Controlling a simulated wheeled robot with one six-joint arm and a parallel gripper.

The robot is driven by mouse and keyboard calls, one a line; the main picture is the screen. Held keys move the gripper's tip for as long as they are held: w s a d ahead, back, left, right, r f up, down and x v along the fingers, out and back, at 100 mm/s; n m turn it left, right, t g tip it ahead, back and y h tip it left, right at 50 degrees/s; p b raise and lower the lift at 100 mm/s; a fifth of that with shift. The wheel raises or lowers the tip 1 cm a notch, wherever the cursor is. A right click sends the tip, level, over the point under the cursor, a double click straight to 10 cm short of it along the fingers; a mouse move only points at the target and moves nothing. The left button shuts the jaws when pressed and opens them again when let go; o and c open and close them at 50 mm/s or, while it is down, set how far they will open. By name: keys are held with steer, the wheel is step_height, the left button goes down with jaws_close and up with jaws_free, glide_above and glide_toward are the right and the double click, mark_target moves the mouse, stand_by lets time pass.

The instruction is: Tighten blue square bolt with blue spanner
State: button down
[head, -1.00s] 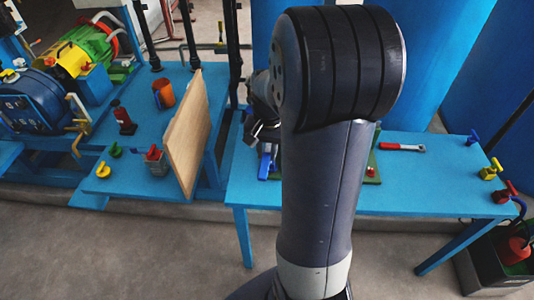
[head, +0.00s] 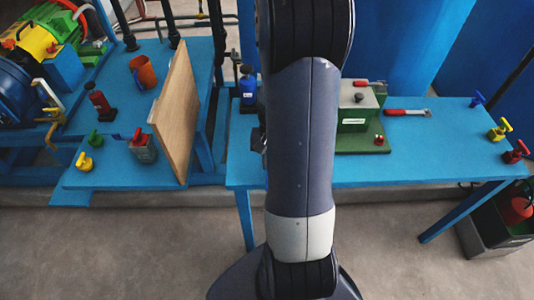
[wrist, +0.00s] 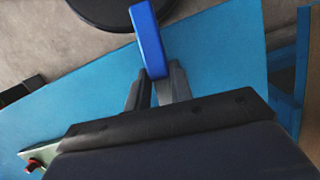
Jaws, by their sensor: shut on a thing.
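My gripper (wrist: 156,90) shows in the wrist view with its dark fingers shut on the end of a blue bar, which I take to be the handle of the blue spanner (wrist: 149,38). The bar sticks out away from the fingers, over the blue table. The spanner's head is not clearly visible. In the head view my arm hides the gripper and the spanner. I cannot make out the blue square bolt in either view.
A wooden board (head: 174,110) stands on the left bench.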

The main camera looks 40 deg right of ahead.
steer(key=shift+w+a+m+t+y, duration=0.15)
steer(key=shift+w+a+m, duration=0.45)
steer(key=shift+m, duration=0.45)
steer(key=shift+w+a+m+t+y, duration=0.15)
steer(key=shift+w+a+m, duration=0.4)
steer(key=shift+m, duration=0.5)
steer(key=shift+w+a+m, duration=0.25)
steer(key=shift+w+m, duration=0.8)
steer(key=shift+m, duration=0.25)
steer(key=shift+w+a+m+t+b, duration=0.2)
steer(key=shift+w+m+t+b, duration=0.25)
steer(key=shift+w+m, duration=0.75)
steer(key=shift+w+d+r+m+t+p, duration=0.2)
steer(key=shift+w+m+p, duration=0.45)
steer(key=shift+m, duration=0.5)
steer(key=shift+w+d+f+m+t+p, duration=0.1)
steer(key=shift+w+m+t+p, duration=0.25)
steer(key=shift+w+m, duration=0.65)
steer(key=shift+w+d+m+p, duration=0.35)
steer(key=shift+w+m+p, duration=0.3)
steer(key=shift+m, duration=0.5)
steer(key=shift+w+d+m+p, duration=0.4)
steer(key=shift+w+m+p, duration=0.1)
steer(key=shift+m, duration=0.4)
steer(key=c, duration=1.2)
jaws_free()
